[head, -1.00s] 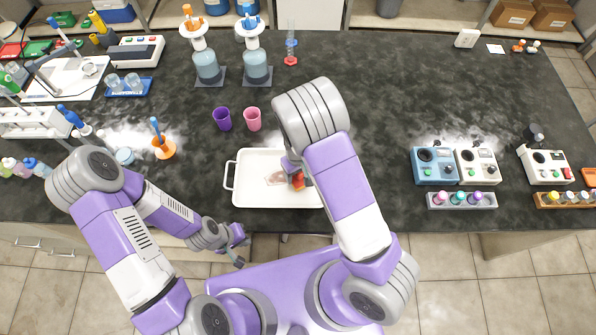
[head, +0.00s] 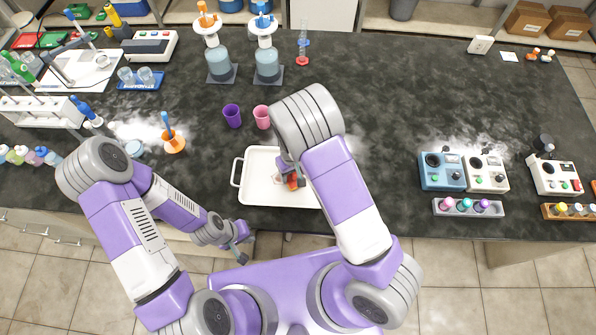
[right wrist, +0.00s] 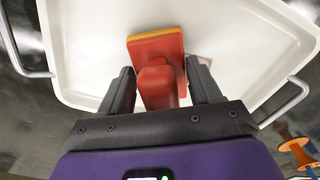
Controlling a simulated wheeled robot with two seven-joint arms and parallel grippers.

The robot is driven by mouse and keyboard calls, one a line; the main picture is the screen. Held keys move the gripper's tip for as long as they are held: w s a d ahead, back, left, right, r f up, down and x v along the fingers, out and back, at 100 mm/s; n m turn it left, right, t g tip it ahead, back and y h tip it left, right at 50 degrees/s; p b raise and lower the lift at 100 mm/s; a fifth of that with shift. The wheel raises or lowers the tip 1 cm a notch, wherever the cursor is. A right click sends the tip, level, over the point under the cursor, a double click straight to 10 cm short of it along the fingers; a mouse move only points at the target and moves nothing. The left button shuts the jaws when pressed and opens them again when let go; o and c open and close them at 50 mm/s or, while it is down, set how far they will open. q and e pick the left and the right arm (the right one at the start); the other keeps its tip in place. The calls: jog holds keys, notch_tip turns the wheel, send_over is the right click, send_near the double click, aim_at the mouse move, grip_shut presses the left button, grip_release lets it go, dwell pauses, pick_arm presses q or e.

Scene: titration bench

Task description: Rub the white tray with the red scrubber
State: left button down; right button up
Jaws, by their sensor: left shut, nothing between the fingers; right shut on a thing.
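The white tray (head: 256,198) lies on the dark bench near its front edge, with a handle at its left end. My right gripper (head: 290,171) is over the tray, shut on the red scrubber (head: 293,182). In the right wrist view the scrubber (right wrist: 157,48) shows a red handle between the fingers and an orange-edged head against the white tray floor (right wrist: 90,40). A faint brownish smudge (head: 278,179) shows beside the scrubber, partly hidden by it. My left gripper (head: 240,236) is shut and empty, in front of the bench edge, apart from the tray.
A purple cup (head: 232,116) and a pink cup (head: 262,117) stand behind the tray. An orange stand (head: 173,143) is to the left. Blue and white instruments (head: 442,171) and a vial rack (head: 468,207) are to the right. The bench between tray and instruments is clear.

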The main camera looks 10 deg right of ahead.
aim_at(271, 178)
jog(key=shift+w+a+f, duration=0.1)
jog(key=shift+w+a, duration=0.2)
jog(key=shift+a, duration=0.9)
jog(key=shift+w+a, duration=0.35)
jog(key=shift+a, duration=0.8)
jog(key=shift+w+a+f, duration=0.1)
jog(key=shift+w+a, duration=0.2)
jog(key=shift+a, duration=1)
jog(key=shift+s+d+r, duration=0.1)
jog(key=shift+s+d, duration=0.15)
jog(key=shift+d, duration=0.75)
jog(key=shift+s+d, duration=0.25)
jog(key=shift+d, duration=0.7)
jog(key=shift+s+d, duration=0.3)
jog(key=shift+d, duration=0.6)
jog(key=shift+s+d, duration=0.25)
jog(key=shift+d, duration=0.65)
jog(key=shift+s+d+b, duration=0.2)
jog(key=shift+s+d, duration=0.1)
jog(key=shift+d, duration=0.6)
jog(key=shift+s+d+b, duration=0.15)
jog(key=shift+s+d, duration=0.1)
jog(key=shift+d, duration=0.65)
notch_tip(271, 178, up, 6)
jog(key=p, duration=0.4)
jog(key=shift+p, duration=0.4)
jog(key=shift+w+r, duration=0.1)
jog(key=shift+w, duration=0.05)
